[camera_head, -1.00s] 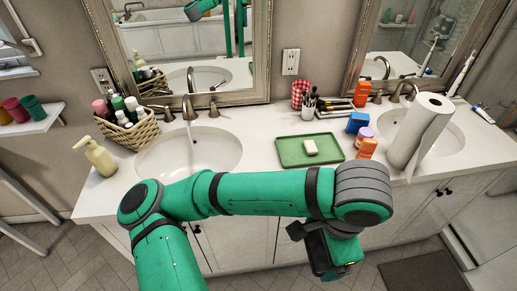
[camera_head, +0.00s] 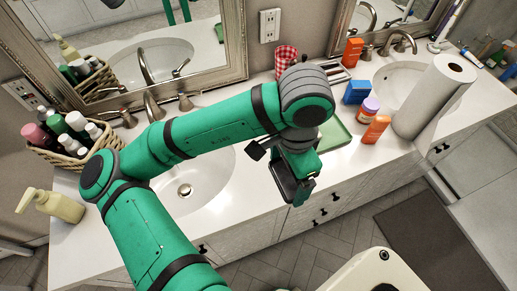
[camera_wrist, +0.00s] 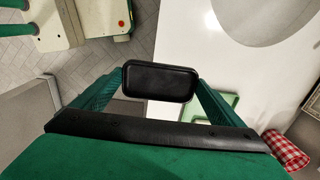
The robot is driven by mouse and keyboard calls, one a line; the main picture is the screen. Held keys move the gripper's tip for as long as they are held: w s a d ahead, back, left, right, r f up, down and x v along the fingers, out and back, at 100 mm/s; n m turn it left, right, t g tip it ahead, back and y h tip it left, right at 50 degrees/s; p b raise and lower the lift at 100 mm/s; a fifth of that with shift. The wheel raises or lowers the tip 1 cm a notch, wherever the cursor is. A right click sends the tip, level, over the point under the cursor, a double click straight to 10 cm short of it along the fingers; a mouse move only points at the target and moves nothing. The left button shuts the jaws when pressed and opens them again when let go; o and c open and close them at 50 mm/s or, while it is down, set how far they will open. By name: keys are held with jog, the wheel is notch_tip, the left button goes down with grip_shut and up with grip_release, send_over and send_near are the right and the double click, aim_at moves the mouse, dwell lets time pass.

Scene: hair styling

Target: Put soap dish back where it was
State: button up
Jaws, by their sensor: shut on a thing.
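My gripper (camera_head: 302,192) is shut on a black, rounded rectangular dish, which looks like the soap dish (camera_wrist: 160,82). In the wrist view the dish lies between the two green fingers. In the head view the gripper and dish hang by the counter's front edge, right of the left sink, and the dish is hard to tell from the dark gripper parts. A green tray (camera_head: 334,134) lies on the counter behind my arm, mostly hidden. It also shows in the wrist view (camera_wrist: 231,100) beyond the right finger. Any soap on it is hidden in the head view.
The left sink (camera_head: 205,185) is partly behind my arm. A purple-lidded jar (camera_head: 369,106), an orange box (camera_head: 376,130), a blue box (camera_head: 357,91) and a paper towel roll (camera_head: 432,95) stand right of the tray.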

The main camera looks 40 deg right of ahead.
send_near(265, 161)
jog(key=s+a+r, duration=0.1)
jog(key=s+r, duration=0.1)
jog(key=s, duration=0.2)
jog(key=w+f, duration=0.2)
jog(key=f, duration=0.1)
jog(key=shift+w+d+f, duration=0.1)
jog(key=shift+w+d, duration=0.2)
jog(key=shift+d, duration=0.05)
jog(key=shift+w+d+f, duration=0.2)
jog(key=shift+w+f, duration=0.25)
jog(key=shift+f, duration=0.15)
jog(key=shift+w+f, duration=0.15)
jog(key=shift+f, duration=0.75)
jog(key=shift+w+f, duration=0.1)
jog(key=shift+f, duration=0.8)
jog(key=shift+f, duration=0.15)
jog(key=o, duration=0.8)
notch_tip(265, 161, up, 12)
jog(key=shift+r, duration=0.2)
